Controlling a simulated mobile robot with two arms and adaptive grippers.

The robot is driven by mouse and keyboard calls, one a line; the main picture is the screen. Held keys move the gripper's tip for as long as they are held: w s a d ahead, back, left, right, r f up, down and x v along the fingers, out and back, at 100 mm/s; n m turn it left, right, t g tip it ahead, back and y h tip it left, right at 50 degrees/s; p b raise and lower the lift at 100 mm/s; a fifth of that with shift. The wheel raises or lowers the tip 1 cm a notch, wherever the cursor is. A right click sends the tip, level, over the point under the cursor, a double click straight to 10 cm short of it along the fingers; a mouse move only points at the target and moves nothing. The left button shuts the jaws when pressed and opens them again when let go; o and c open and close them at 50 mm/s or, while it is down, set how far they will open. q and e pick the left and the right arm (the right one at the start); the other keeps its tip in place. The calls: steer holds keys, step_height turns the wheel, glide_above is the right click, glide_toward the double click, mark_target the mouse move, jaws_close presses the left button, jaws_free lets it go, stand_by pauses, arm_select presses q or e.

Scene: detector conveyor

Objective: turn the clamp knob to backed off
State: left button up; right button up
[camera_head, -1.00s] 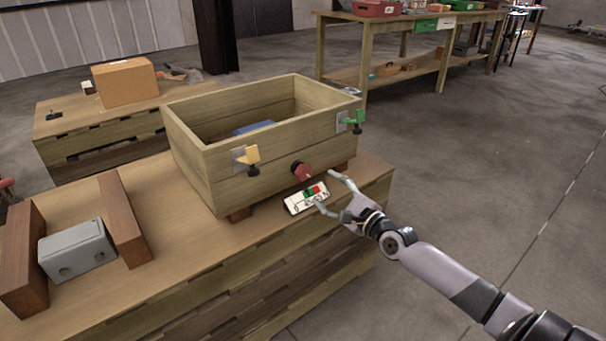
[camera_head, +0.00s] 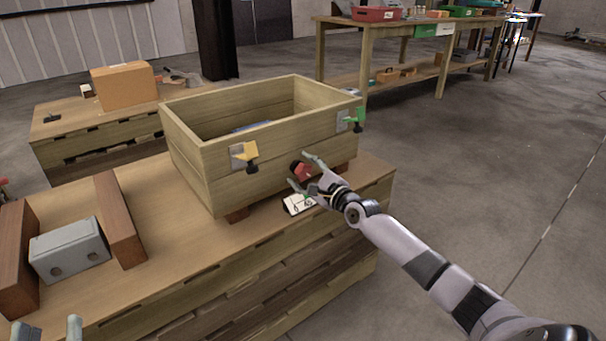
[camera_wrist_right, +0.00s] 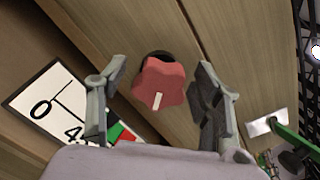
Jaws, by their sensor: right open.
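The red clamp knob (camera_head: 302,171) is on the front wall of the wooden crate (camera_head: 233,188). In the right wrist view the knob (camera_wrist_right: 160,80) is lobed, with a white pointer mark directed toward the bottom of the picture. My right gripper (camera_head: 301,168) is open, with one finger on each side of the knob; visible gaps separate them in the wrist view (camera_wrist_right: 160,70). A white dial card (camera_head: 297,204) lies below the knob, partly hidden by the gripper. In the wrist view the card (camera_wrist_right: 58,103) shows numbers and green and red patches. My left gripper (camera_head: 50,328) shows two separated fingertips at the lower left.
A grey box (camera_head: 68,248) lies between two brown blocks on the bench at left. Open floor lies to the right.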

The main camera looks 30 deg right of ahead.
steer(key=shift+c, duration=0.4)
steer(key=c, duration=1.1)
